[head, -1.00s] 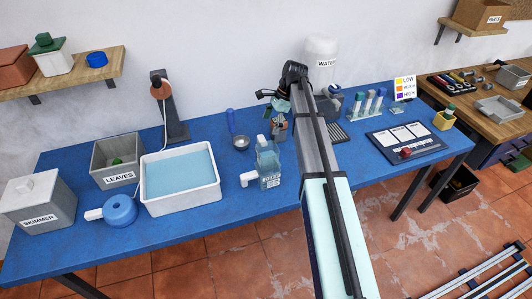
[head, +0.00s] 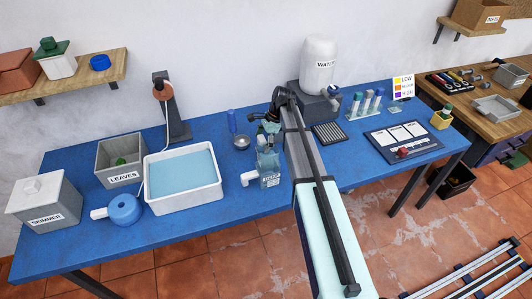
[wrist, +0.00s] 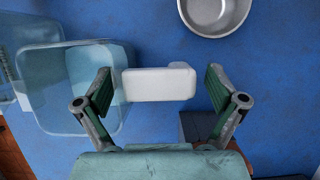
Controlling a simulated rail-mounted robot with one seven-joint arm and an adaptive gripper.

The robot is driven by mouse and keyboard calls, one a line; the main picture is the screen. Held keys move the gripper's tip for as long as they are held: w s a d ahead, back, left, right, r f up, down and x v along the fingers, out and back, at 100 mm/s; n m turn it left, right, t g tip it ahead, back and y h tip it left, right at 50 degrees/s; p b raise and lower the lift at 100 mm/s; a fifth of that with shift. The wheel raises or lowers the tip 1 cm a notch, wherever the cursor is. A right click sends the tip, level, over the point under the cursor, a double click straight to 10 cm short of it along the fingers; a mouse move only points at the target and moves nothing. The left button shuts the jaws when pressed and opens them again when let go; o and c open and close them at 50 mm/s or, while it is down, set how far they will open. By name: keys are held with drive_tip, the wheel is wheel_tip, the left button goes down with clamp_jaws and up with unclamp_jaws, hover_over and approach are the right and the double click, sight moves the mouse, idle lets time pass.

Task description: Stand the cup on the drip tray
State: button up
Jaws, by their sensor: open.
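A clear cup (wrist: 85,95) with a white handle (wrist: 160,84) stands on the blue table. In the head view, the cup (head: 267,159) is in front of my gripper (head: 266,132). In the wrist view, my gripper (wrist: 162,98) is open, with one finger on each side of the white handle. I cannot tell whether they touch it. The dark ribbed drip tray (head: 329,133) lies before the white water tank (head: 318,62), to the right of my arm, and looks empty.
A labelled clear vessel (head: 270,180) with a white handle stands close in front of the cup. A metal bowl (wrist: 214,12) is near my gripper. A white basin (head: 182,208) of water is to the left. A test-tube rack (head: 365,112) stands right of the tank.

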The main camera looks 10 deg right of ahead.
clamp_jaws()
drive_tip(key=shift+r, duration=0.1)
idle(0.3)
